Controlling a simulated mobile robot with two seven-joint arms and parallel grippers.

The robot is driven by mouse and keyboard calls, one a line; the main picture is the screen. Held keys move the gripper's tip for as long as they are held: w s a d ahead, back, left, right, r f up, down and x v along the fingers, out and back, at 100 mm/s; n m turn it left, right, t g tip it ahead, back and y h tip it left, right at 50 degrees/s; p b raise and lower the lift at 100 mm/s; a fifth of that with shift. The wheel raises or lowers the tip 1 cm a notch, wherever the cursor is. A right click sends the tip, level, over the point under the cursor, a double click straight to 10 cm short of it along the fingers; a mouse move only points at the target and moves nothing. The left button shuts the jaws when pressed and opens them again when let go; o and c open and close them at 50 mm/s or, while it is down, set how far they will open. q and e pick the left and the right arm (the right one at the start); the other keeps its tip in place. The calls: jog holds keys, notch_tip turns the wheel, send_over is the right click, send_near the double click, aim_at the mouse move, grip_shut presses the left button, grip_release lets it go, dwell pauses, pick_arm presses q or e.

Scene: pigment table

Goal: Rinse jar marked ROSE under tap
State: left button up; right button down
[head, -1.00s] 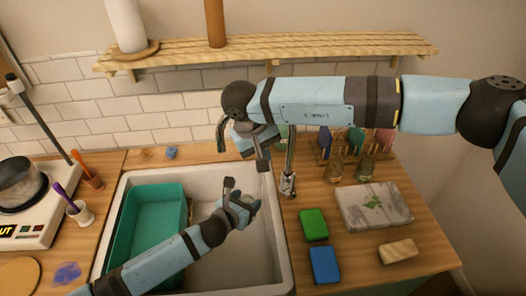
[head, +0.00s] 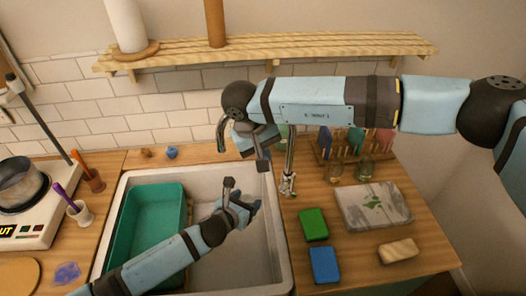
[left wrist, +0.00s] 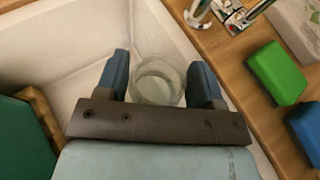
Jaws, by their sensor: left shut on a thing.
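A clear glass jar (left wrist: 157,84) sits between the two fingers of my left gripper (left wrist: 161,76) in the left wrist view, over the white sink. No label can be read on it. In the head view my left gripper (head: 241,196) is over the right half of the sink (head: 262,262), and the jar is mostly hidden there. The metal tap (head: 289,165) rises at the sink's right edge; its upper part is behind my right arm. My right gripper (head: 243,146) hangs empty above the back of the sink, left of the tap, fingers apart. No water is visible.
A green tub (head: 150,230) fills the sink's left side. Green (head: 313,224) and blue (head: 324,264) blocks lie right of the sink, near a marbled slab (head: 374,205). Glass jars (head: 365,168) stand behind it. A hotplate (head: 25,215) is at left.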

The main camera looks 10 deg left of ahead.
pick_arm(q)
jog(key=s+d+r+p, duration=0.3)
jog(key=r+p, duration=0.1)
jog(key=shift+s, duration=0.4)
jog(key=shift+d, duration=0.1)
dwell(1.1)
